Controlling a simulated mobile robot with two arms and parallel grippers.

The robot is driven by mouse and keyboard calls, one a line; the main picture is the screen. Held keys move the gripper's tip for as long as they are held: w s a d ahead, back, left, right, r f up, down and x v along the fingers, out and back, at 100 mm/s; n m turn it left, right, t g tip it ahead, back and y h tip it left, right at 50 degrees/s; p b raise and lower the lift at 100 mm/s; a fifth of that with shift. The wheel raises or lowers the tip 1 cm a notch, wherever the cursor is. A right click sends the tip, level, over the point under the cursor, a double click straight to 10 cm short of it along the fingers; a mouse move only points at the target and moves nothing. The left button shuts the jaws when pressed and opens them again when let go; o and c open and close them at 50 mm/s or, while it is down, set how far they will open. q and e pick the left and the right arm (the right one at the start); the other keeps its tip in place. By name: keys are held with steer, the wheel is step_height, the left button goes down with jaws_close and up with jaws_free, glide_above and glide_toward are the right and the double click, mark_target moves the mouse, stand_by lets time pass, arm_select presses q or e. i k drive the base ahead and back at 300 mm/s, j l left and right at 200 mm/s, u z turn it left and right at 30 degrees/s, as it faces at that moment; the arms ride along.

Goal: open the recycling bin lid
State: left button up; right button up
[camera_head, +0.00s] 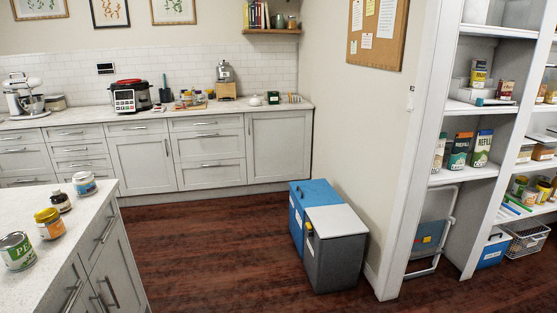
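Two bins stand side by side on the floor against the wall, right of the middle. The blue bin (299,190) is farther back and partly hidden by the front bin; its blue top looks closed. The front bin is dark grey (337,263) with a flat pale grey lid (336,220), which is down. A small yellow item (308,227) shows at the grey bin's left upper edge. I cannot read any label telling which is for recycling, though the blue one has the usual recycling colour. Neither of my grippers is in view.
A white-topped island (95,215) with several cans and jars is at the left front. Cabinets and a counter (215,113) line the back wall. Pantry shelves (470,178) stand at the right. Dark wooden floor (215,265) is clear between island and bins.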

mark_target(313, 193)
steer(key=i+l+u, duration=0.1)
steer(key=i+u, duration=0.35)
steer(key=i, duration=1.9)
